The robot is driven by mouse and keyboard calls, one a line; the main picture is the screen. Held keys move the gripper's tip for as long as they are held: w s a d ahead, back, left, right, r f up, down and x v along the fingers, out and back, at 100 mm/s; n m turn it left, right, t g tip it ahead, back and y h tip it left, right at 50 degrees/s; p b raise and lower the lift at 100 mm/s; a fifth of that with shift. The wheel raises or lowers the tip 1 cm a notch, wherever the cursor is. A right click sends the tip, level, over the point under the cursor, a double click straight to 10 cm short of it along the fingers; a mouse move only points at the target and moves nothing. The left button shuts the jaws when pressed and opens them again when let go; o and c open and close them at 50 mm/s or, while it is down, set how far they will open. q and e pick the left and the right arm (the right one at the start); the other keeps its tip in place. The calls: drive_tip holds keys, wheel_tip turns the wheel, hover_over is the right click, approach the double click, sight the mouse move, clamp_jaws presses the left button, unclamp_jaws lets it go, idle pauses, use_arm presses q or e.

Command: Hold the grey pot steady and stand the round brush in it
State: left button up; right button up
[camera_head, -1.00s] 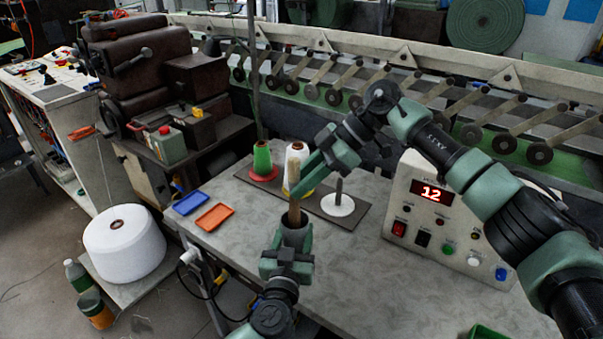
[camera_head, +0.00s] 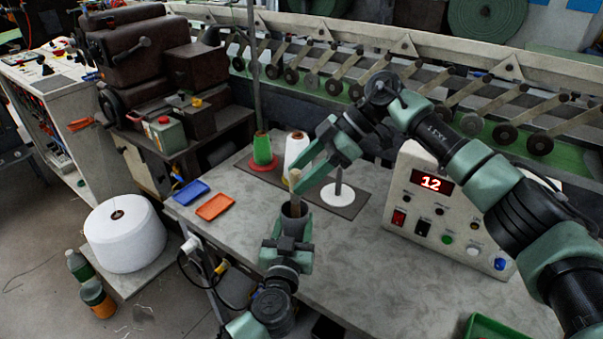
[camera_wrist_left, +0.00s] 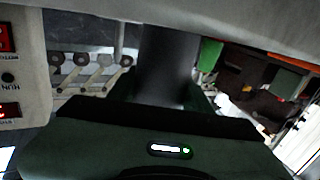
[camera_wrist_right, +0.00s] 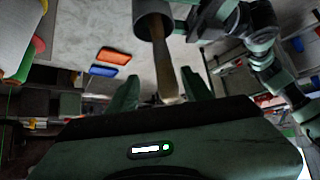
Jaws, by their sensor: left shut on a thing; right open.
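The grey pot (camera_head: 293,222) is a dark open cylinder above the near left part of the table. My left gripper (camera_head: 290,238) is shut on it from below; the pot also shows in the left wrist view (camera_wrist_left: 168,65). The round brush (camera_head: 295,186) has a tan handle, and its lower end is inside the pot mouth. In the right wrist view the brush (camera_wrist_right: 163,68) looks slightly tilted, and the pot (camera_wrist_right: 152,22) is around its far end. My right gripper (camera_wrist_right: 160,92) is open, with its fingers on either side of the brush. The part inside the pot is hidden.
Blue (camera_head: 191,193) and orange (camera_head: 214,206) trays lie to the left on the table (camera_head: 345,262). Behind the pot are a green cone (camera_head: 262,150), a white cone (camera_head: 296,147) and a white disc with a peg (camera_head: 338,195). A control box (camera_head: 440,215) stands to the right.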

drive_tip(key=v, duration=1.1)
drive_tip(key=shift+d+r, duration=0.3)
use_arm(q)
drive_tip(key=o, duration=1.4)
drive_tip(key=shift+s, duration=0.15)
